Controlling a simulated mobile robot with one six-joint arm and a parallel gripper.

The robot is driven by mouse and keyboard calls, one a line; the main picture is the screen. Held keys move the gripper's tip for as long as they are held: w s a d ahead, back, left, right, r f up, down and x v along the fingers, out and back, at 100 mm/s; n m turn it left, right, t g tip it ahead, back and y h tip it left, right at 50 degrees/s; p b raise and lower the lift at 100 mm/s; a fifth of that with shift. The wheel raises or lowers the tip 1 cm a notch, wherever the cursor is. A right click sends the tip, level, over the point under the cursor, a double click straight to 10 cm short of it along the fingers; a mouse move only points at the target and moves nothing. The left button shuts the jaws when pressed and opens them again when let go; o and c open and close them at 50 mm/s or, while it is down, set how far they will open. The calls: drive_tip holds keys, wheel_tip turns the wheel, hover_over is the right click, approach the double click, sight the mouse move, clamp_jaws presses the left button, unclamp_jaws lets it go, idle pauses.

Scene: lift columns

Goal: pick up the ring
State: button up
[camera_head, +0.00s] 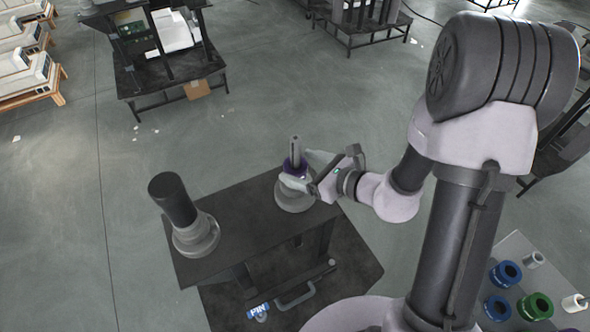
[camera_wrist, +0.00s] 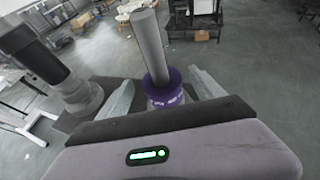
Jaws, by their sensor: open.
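A purple ring (camera_wrist: 164,91) sits around an upright grey post (camera_wrist: 150,45) in the wrist view. In the head view the ring (camera_head: 292,167) is low on the post (camera_head: 295,146), above a round grey base (camera_head: 293,196). My gripper (camera_wrist: 163,95) is open, with one finger on each side of the ring. In the head view my gripper (camera_head: 304,170) reaches the post from the right, and a finger covers part of the ring. I cannot tell whether the fingers touch the ring.
A second column with a thick black top (camera_head: 173,200) stands on the left of the dark table (camera_head: 240,217). A light panel at the lower right holds blue rings (camera_head: 505,274) and a green ring (camera_head: 536,306). Open floor lies behind the table.

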sight(287, 161)
drive_tip(key=b+x, duration=0.1)
drive_tip(key=x, duration=0.4)
drive_tip(key=shift+w+a+f, duration=0.1)
drive_tip(key=shift+w+f, duration=0.1)
drive_tip(key=shift+f, duration=0.05)
drive_tip(key=shift+r, duration=0.1)
clamp_jaws()
wheel_tip(287, 161, up, 18)
drive_tip(key=p, duration=0.6)
